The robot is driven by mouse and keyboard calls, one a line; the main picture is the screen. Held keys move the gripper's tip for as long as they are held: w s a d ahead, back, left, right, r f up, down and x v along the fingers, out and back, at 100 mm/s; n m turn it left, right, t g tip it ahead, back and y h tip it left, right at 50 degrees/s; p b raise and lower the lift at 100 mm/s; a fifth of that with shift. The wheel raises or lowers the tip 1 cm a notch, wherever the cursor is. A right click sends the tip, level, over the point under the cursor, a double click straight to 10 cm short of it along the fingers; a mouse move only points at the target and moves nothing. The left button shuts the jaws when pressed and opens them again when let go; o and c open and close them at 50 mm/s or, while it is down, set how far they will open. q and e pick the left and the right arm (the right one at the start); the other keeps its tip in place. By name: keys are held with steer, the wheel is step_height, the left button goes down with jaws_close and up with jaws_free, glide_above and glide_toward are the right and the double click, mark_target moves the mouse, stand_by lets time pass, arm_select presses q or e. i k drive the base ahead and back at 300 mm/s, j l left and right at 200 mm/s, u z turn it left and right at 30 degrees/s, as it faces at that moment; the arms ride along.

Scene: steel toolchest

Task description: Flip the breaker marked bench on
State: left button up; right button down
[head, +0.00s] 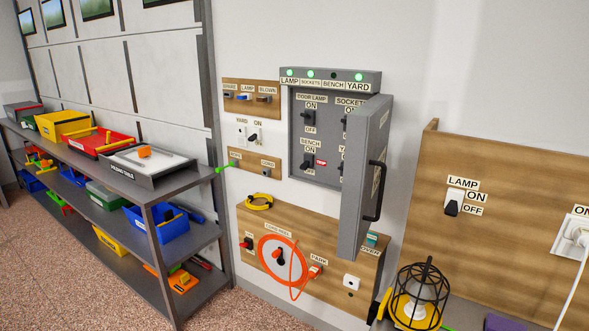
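The grey breaker box (323,140) on the wall stands open, its door (365,180) swung out to the right with a black handle (376,190). The bench breaker (309,161) is a black switch at lower left inside, with ON above and OFF below; its lever position is too small to tell. A small red tag (321,163) is just right of it. Along the top strip the bench indicator (334,75) is dark, while the lamp, sockets and yard lights are green. Neither gripper is in view.
The door partly hides the sockets (344,121) and yard breakers. Below is a wooden panel (250,222) with an orange cord reel (280,258). A steel shelf (165,181) with bins stands left. A caged lamp (418,295) stands at the lower right. Floor at lower left is clear.

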mark_target(304, 164)
steer(key=i+j, duration=0.1)
steer(key=j, duration=0.15)
steer(key=i+j+u, duration=0.15)
steer(key=i+u, duration=0.15)
steer(key=i, duration=0.65)
steer(key=i+l+u, duration=0.1)
steer(key=i+u, duration=0.2)
steer(key=i, duration=0.65)
